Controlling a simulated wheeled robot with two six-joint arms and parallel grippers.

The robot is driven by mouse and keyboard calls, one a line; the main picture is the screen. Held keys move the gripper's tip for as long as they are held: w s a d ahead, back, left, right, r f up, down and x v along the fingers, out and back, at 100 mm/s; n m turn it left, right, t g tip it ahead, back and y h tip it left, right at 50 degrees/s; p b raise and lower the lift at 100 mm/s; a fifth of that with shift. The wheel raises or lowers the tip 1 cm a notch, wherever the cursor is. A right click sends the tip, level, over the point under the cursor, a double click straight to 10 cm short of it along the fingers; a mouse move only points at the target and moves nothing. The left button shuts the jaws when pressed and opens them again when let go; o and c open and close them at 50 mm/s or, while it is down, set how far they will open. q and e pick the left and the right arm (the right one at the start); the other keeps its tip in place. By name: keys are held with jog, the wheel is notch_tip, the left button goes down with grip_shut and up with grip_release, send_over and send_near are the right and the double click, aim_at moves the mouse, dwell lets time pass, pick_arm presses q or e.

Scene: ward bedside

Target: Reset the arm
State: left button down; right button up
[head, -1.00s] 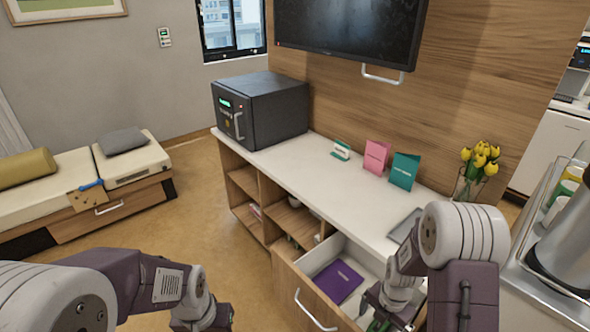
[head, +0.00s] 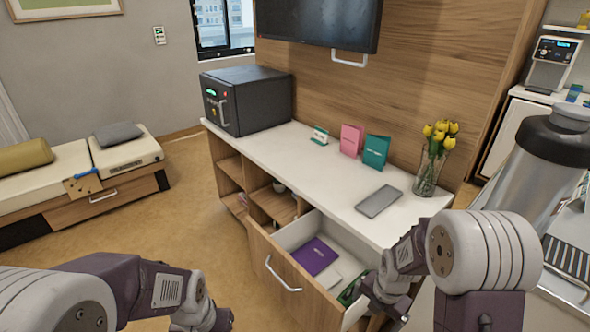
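My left arm comes in at the lower left, and its gripper (head: 222,322) hangs low over the floor, cut off by the bottom edge. My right arm comes in at the lower right, and its gripper (head: 385,306) points down beside the right end of the open drawer (head: 273,262). The fingertips of both are too hidden or cropped to show whether they are open. In the drawer lie a purple booklet (head: 315,256), a pale flat item (head: 340,272) and a green item (head: 350,291) close to my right gripper.
The white countertop (head: 330,182) holds a black safe (head: 247,100), pink card (head: 352,140), teal card (head: 376,151), grey tablet (head: 379,201) and vase of yellow tulips (head: 430,165). A large metal flask (head: 545,170) stands at right. Open floor (head: 190,235) lies left of the drawer.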

jog(key=s+a+m+b, duration=0.2)
jog(key=s+m, duration=0.3)
jog(key=m, duration=0.8)
jog(key=s+a+m+b, duration=0.15)
jog(key=s+m, duration=0.35)
jog(key=m, duration=0.9)
notch_tip(320, 180, up, 22)
jog(key=p, duration=2.1)
jog(key=shift+d+f, duration=0.25)
jog(key=shift+s, duration=0.1)
